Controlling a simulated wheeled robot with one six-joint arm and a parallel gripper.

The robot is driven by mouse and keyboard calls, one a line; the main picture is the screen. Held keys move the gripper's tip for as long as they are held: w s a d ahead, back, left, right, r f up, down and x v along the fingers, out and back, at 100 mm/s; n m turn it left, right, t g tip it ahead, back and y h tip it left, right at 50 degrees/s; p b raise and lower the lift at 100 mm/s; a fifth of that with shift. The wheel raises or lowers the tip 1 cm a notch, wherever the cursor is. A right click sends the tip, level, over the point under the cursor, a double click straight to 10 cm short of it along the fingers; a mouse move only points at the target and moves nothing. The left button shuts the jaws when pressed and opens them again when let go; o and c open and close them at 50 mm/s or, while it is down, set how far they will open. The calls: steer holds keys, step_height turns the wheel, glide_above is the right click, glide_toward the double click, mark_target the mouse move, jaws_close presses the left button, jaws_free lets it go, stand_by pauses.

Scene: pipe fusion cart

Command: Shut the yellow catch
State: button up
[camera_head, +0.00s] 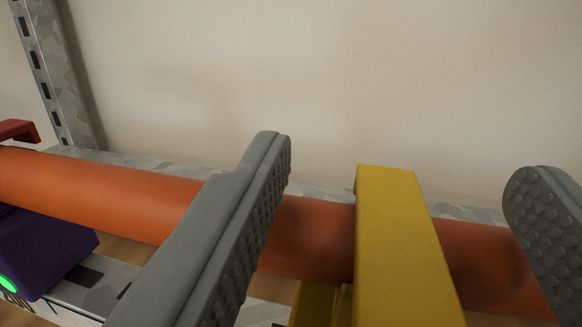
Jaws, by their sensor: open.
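The yellow catch (395,225) stands right of centre in the camera view. Its flat bar rises in front of the orange pipe (120,193), and a lower yellow part (315,302) shows beneath the pipe. My gripper (405,180) is open, with one grey ridged finger left of the catch and the other at the right edge. The yellow bar is between the two fingers, with a visible gap on both sides. The bottom of the bar is cut off by the frame, so I cannot tell how it joins the lower part.
A purple block (45,250) with a green light (8,284) sits under the pipe at the left. A red catch part (18,130) is above the pipe at the left edge. A slotted metal upright (50,75) stands at the back left. The wall behind is bare.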

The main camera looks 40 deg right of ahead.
steer(key=v, duration=1.7)
steer(key=shift+a, duration=0.2)
steer(key=s+d+f+n+g+y, duration=0.25)
steer(key=d+y, duration=0.25)
steer(key=d, duration=0.3)
steer(key=s+d+f+n+g+y, duration=0.1)
steer(key=d+f+n+g+y, duration=0.15)
steer(key=d+n+y, duration=0.4)
steer(key=s+d+r+n+t+y, duration=0.1)
steer(key=s+d+r+t+y, duration=0.1)
steer(key=r, duration=0.6)
steer(key=s+d+r+t+y, duration=0.2)
steer(key=s+d+r+t, duration=0.2)
steer(key=s+r+t, duration=0.3)
steer(key=shift+r+n+t, duration=0.4)
steer(key=shift+r+t, duration=0.25)
steer(key=shift+t, duration=0.25)
steer(key=shift+s+d, duration=0.1)
